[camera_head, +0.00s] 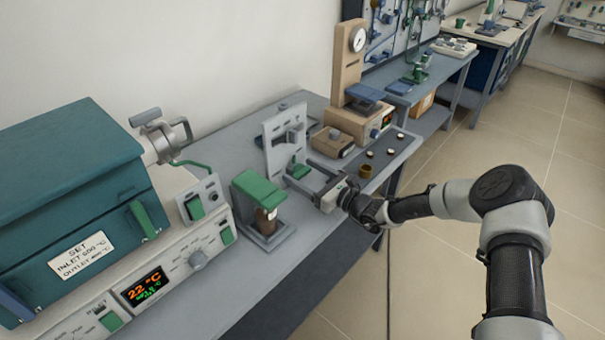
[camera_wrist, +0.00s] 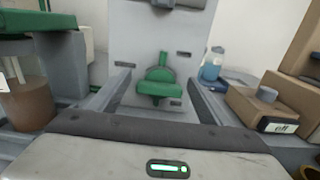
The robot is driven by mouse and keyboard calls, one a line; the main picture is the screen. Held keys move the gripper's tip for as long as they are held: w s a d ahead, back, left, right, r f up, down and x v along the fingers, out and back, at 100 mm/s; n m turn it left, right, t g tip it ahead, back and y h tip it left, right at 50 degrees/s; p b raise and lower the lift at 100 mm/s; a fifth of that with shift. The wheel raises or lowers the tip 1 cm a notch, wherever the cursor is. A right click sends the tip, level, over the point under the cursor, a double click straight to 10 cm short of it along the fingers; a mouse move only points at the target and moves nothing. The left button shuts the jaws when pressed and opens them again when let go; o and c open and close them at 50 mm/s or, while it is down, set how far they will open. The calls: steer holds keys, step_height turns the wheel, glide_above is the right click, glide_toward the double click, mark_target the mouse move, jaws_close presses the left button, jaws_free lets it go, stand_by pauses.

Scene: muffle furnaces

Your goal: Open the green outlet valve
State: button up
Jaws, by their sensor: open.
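The green outlet valve handle (camera_head: 298,170) sits low on the front of a grey upright panel (camera_head: 272,133). In the wrist view the green handle (camera_wrist: 160,88) has a wide lower bar and a narrow upright stem, and it is in the middle of the picture. My gripper (camera_head: 301,174) is open and faces the panel. In the wrist view its two fingers (camera_wrist: 160,82) reach forward on either side of the handle, with visible gaps. I cannot tell how far the fingertips are from the panel.
A green-topped stand with a brown jar (camera_head: 266,220) is close on the left. A beige box with a grey knob (camera_head: 333,142) is close on the right, with a blue bottle (camera_wrist: 211,65) behind. The teal furnace (camera_head: 75,205) stands farther left. Open floor lies to the right.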

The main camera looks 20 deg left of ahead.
steer(key=shift+w+a, duration=0.1)
steer(key=shift+a, duration=0.15)
steer(key=c, duration=1)
steer(key=shift+c, duration=0.2)
